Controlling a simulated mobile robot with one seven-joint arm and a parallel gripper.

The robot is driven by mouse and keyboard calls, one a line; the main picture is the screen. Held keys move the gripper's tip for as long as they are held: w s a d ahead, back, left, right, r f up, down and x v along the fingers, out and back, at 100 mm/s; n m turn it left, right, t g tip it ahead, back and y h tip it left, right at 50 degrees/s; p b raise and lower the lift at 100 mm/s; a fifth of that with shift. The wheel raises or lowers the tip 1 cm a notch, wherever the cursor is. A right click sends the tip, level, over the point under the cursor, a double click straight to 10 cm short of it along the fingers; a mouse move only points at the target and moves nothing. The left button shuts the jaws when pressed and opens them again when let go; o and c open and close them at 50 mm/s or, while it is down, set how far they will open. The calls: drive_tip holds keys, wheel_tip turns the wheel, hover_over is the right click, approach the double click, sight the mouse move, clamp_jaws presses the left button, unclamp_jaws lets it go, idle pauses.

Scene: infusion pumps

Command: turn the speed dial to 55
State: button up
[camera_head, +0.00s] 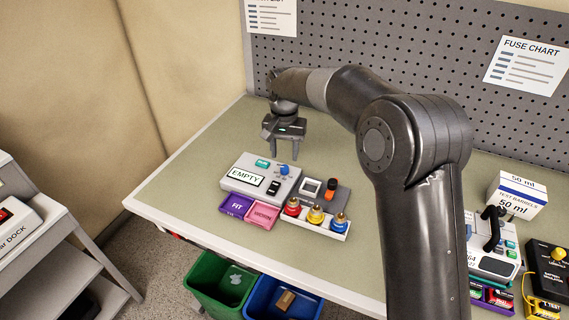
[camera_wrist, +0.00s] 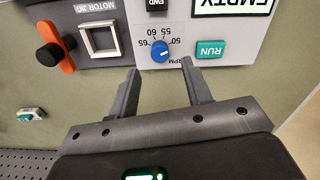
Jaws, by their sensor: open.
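The speed dial is a small blue knob (camera_head: 284,169) on top of the light grey pump unit (camera_head: 240,186). In the wrist view the blue dial (camera_wrist: 160,51) sits inside a printed scale; 50, 55, 60 and 65 can be read, with RPM beside it. Where its pointer stands is too small to tell surely. My gripper (camera_head: 283,151) is open above the back of the unit. In the wrist view its two fingertips (camera_wrist: 160,65) lie either side of the dial in the picture, apart from it and holding nothing.
A green RUN button (camera_wrist: 211,49), a black FWD switch (camera_wrist: 157,5) and an EMPTY label (camera_head: 245,176) are near the dial. The motor jig (camera_head: 328,190) adjoins on the right. Purple and pink trays (camera_head: 236,205) and colored-topped bottles (camera_head: 316,214) stand in front.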

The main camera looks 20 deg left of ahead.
sight(284, 167)
wheel_tip(284, 167, down, 5)
idle(0.3)
clamp_jaws()
idle(0.4)
drive_tip(key=shift+n, duration=0.4)
drive_tip(key=n, duration=0.3)
drive_tip(key=shift+n, duration=2.5)
